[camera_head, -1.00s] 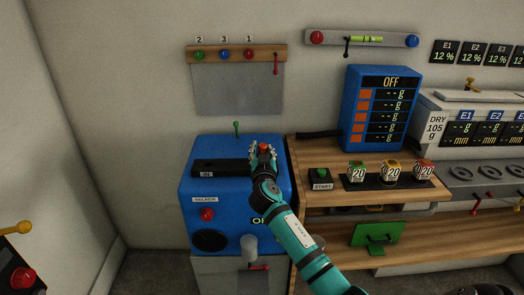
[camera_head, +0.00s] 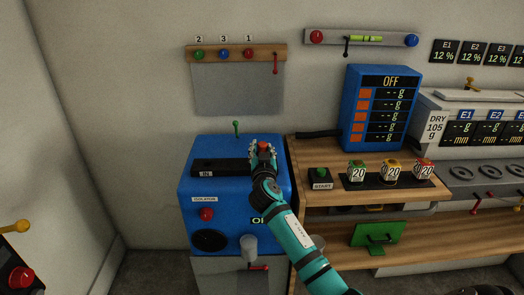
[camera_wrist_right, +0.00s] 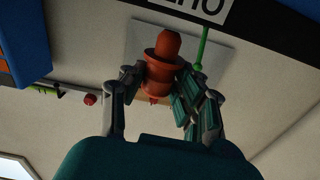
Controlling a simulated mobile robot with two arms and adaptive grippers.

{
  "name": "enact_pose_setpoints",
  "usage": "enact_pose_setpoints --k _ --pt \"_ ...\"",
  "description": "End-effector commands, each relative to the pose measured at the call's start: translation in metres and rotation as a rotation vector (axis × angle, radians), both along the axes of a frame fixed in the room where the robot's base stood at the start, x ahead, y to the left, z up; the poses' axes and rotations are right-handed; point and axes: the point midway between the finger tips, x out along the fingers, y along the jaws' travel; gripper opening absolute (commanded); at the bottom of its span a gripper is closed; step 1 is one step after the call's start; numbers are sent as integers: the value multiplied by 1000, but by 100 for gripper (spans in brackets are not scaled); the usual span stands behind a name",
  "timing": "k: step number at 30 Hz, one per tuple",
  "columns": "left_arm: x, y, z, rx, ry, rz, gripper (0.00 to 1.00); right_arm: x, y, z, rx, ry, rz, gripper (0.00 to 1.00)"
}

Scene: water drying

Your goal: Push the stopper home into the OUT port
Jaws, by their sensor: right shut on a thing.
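The orange-red stopper (camera_wrist_right: 161,66) is held between the fingers of my right gripper (camera_wrist_right: 160,82), which is shut on it. In the head view, the stopper's red top (camera_head: 264,146) shows between the fingertips of the right gripper (camera_head: 263,152), over the right end of the blue machine's black top strip. The strip's left part carries the IN label (camera_head: 206,174). In the wrist view, the upside-down OUT label (camera_wrist_right: 205,8) is just beyond the stopper. The OUT port opening is hidden, and I cannot tell how deep the stopper sits. My left gripper is not in view.
The blue machine (camera_head: 190,190) has a green lever (camera_head: 237,128) behind its top strip and a red isolator knob (camera_head: 206,214) in front. A wooden bench (camera_head: 315,203) stands close on the right, with a START button (camera_head: 320,174). A grey panel (camera_head: 240,92) hangs behind.

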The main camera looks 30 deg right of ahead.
Motion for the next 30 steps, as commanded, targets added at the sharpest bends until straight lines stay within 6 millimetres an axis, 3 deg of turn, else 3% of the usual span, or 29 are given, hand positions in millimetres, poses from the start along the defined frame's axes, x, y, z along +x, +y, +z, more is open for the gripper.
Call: enact_pose_setpoints --k 30 --pt "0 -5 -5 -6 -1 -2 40 0 0 -1 8 -5 2 3"
